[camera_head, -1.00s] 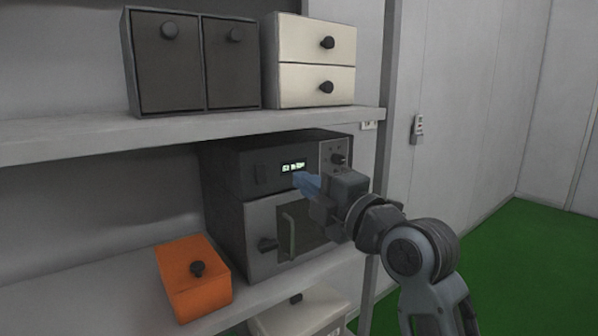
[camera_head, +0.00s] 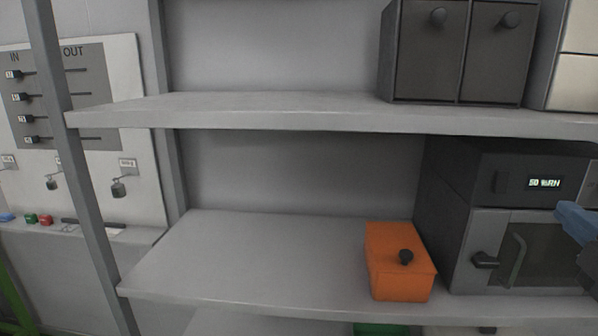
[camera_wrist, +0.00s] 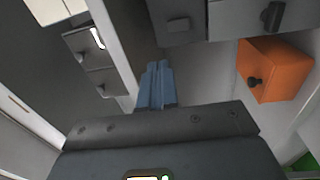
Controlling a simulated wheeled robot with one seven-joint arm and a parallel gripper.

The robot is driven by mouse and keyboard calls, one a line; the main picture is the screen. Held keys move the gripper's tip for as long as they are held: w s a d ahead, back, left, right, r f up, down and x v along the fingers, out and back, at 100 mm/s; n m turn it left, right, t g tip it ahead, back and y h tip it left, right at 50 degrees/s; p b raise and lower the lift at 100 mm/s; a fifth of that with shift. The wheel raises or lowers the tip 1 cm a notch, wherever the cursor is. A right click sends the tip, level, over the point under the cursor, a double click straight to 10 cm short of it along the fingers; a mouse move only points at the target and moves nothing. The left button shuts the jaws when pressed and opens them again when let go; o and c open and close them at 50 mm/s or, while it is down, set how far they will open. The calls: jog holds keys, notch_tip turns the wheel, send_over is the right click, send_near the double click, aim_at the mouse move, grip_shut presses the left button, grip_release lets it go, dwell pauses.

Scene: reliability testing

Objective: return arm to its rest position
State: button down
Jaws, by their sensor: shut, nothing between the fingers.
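My gripper (camera_head: 577,222) shows only in part at the right edge of the head view, in front of the dark oven-like unit (camera_head: 449,190). Its blue fingers are together with nothing between them. The wrist view shows the same shut gripper (camera_wrist: 157,82) pointing up the picture, its fingers side by side and empty. The rest of my arm is out of the head view.
An orange box (camera_head: 398,279) with a black knob sits on the lower shelf (camera_head: 250,260), left of the unit. Dark drawers (camera_head: 428,65) stand on the upper shelf (camera_head: 270,108). The lower shelf's left part is bare. A switch panel (camera_head: 95,120) is at far left.

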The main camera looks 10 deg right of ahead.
jog(key=s+a+f+m+g+y, duration=0.1)
jog(key=s+a+f+m, duration=0.5)
jog(key=s+a+f, duration=0.3)
jog(key=s+a+f+m+g+y, duration=0.2)
jog(key=s+a+f+m, duration=0.45)
jog(key=f, duration=0.55)
jog(key=s+a+m+y, duration=0.2)
jog(key=s+a, duration=0.2)
jog(key=s, duration=1)
jog(key=shift+a+f+g, duration=0.2)
jog(key=shift+f+g, duration=0.1)
jog(key=shift+f, duration=0.05)
